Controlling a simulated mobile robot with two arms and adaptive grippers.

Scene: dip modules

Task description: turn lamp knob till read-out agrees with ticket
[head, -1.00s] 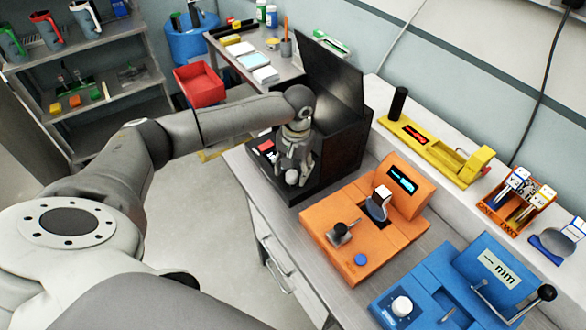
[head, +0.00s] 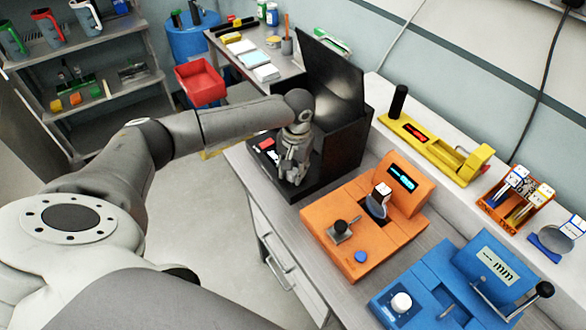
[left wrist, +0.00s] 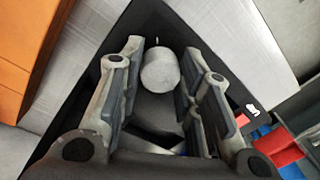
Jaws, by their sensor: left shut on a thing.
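My left gripper (head: 291,173) reaches down to the front of a black box (head: 338,145) with a raised lid. In the left wrist view its fingers (left wrist: 165,52) stand on either side of a round pale grey knob (left wrist: 160,72), and it is shut on this knob. The knob is mostly hidden by the fingers in the head view. A red part with a small white mark (head: 267,146) shows on the black box left of the gripper. I cannot make out a read-out or a ticket on this box. My right gripper is not in view.
An orange unit (head: 340,250) with a lit cyan display (head: 401,177) stands close to the right of the black box. A blue unit (head: 455,305), a yellow unit (head: 440,150) and an orange holder (head: 497,212) stand further right. Floor left of the bench is clear.

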